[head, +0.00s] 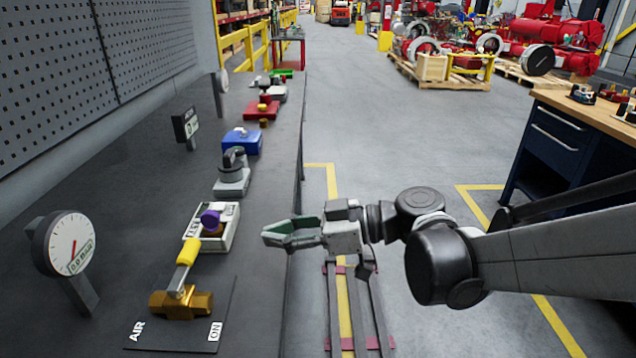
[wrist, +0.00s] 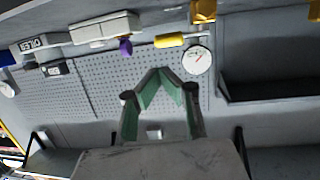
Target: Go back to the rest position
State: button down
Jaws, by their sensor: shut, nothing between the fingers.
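My gripper (head: 266,236) is shut and empty. In the head view it points left, level, over the right edge of the dark bench (head: 255,325). It is to the right of the white box with the purple knob (head: 211,219) and apart from it. In the wrist view the green-lined fingers (wrist: 158,72) meet at their tips, with the pegboard behind them. The brass valve (head: 181,303) with its yellow handle (head: 188,251) sits on the AIR/ON plate at the bench's near end, left of and nearer than my gripper.
A gauge (head: 70,244) stands at the bench's left. A grey device (head: 233,174), a blue box (head: 243,141) and a red box (head: 261,109) line the bench farther back. A blue cabinet (head: 553,140) stands at the right. The floor between is mostly clear.

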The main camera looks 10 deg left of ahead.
jog(key=s+d+m+t+h+p, duration=0.1)
jog(key=d+m+h, duration=0.4)
jog(key=d, duration=0.7)
jog(key=s+d+m+t+h+p, duration=0.2)
jog(key=d+m+t+h, duration=0.3)
jog(key=d, duration=0.8)
jog(key=s+d+m+t+h+p, duration=0.2)
jog(key=d+m+h, duration=0.3)
jog(key=d+m, duration=0.4)
jog(key=d+t, duration=0.1)
jog(key=d, duration=0.3)
jog(key=shift+s+r+m+t+p, duration=0.25)
jog(key=shift+r+m+t+p, duration=0.05)
jog(key=shift+m+p, duration=0.1)
